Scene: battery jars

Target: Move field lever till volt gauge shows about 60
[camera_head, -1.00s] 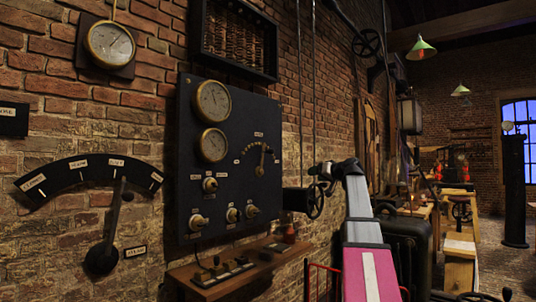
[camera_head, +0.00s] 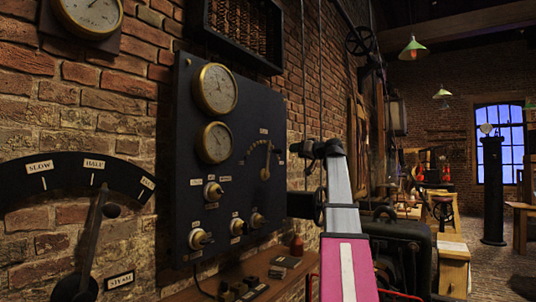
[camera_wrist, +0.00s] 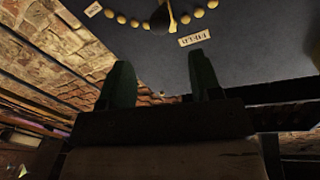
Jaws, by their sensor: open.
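The black panel (camera_head: 180,205) on the brick wall carries two brass-rimmed gauges, an upper one (camera_head: 216,89) and a lower one (camera_head: 214,142). Their needles and lettering are too small to read, so I cannot tell which shows volts. The field lever (camera_head: 265,165) sits right of them under an arc of studs and stands nearly upright. In the wrist view, a lever with a pale pointer (camera_wrist: 171,14) shows at the top edge, among round brass studs and above a small label (camera_wrist: 194,39). My gripper (camera_wrist: 163,76) is open and empty, apart from the lever.
Several knobs (camera_head: 213,191) stick out from the panel's lower part. A wooden shelf (camera_head: 215,278) with small fittings lies below. A large wall lever (camera_head: 92,235) with a speed scale is at left. A black box (camera_head: 303,205) juts out beside the arm. Open floor lies far right.

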